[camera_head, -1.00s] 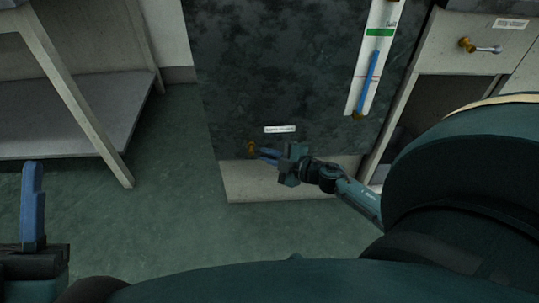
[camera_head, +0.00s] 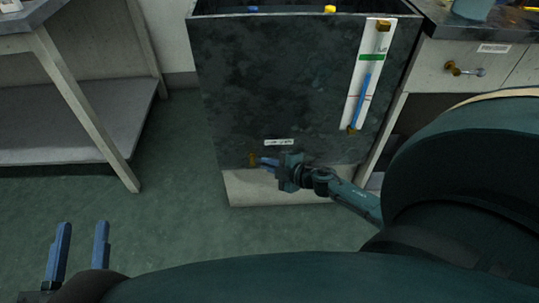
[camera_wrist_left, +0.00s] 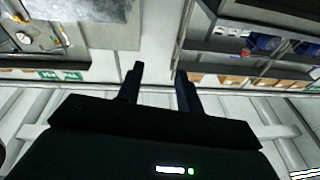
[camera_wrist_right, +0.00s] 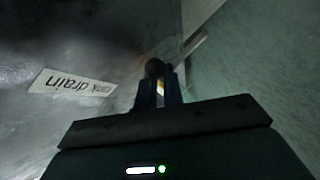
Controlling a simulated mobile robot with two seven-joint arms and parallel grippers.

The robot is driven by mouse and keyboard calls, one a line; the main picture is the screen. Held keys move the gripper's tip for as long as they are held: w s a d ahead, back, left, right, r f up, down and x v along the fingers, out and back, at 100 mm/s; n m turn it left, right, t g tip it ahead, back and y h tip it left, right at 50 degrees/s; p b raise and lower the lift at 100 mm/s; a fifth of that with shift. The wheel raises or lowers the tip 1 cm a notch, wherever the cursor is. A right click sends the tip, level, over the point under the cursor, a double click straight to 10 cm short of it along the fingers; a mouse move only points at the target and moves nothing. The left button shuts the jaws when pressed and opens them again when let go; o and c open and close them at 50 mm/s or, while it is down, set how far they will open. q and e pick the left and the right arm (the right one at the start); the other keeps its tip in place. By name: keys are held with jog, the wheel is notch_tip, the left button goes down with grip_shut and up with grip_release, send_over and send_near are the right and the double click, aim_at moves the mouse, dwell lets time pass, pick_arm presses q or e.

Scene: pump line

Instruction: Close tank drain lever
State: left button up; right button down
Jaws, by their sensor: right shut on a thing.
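The tank drain valve (camera_head: 253,159) is a small brass fitting low on the front of the dark tank (camera_head: 290,85). A "tank drain" label (camera_wrist_right: 72,87) is beside it in the right wrist view and just above it in the head view (camera_head: 279,142). My right gripper (camera_head: 266,162) is at the valve, its blue fingers shut on the drain lever. A yellowish bit shows between the fingers in the right wrist view (camera_wrist_right: 159,88); the fingers hide most of the lever, so its angle is unclear. My left gripper (camera_head: 80,248) is open and empty, away from the tank at lower left.
A sight gauge (camera_head: 368,75) with a blue column is on the tank's right front. A grey bench (camera_head: 75,130) stands at the left, and a counter with another brass valve (camera_head: 453,68) at the right. The green floor between bench and tank is clear.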

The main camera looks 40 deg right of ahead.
pick_arm(q)
jog(key=shift+s+a+f+y+p, duration=0.15)
jog(key=shift+a+f+y+p, duration=0.2)
jog(key=shift+p, duration=0.55)
pick_arm(e)
jog(key=shift+r+n+g, duration=0.2)
jog(key=shift+n+g, duration=0.1)
jog(key=shift+g, duration=0.1)
pick_arm(q)
jog(key=shift+d+r, duration=0.1)
jog(key=shift+r, duration=0.05)
pick_arm(e)
jog(key=c, duration=1.5)
grip_release()
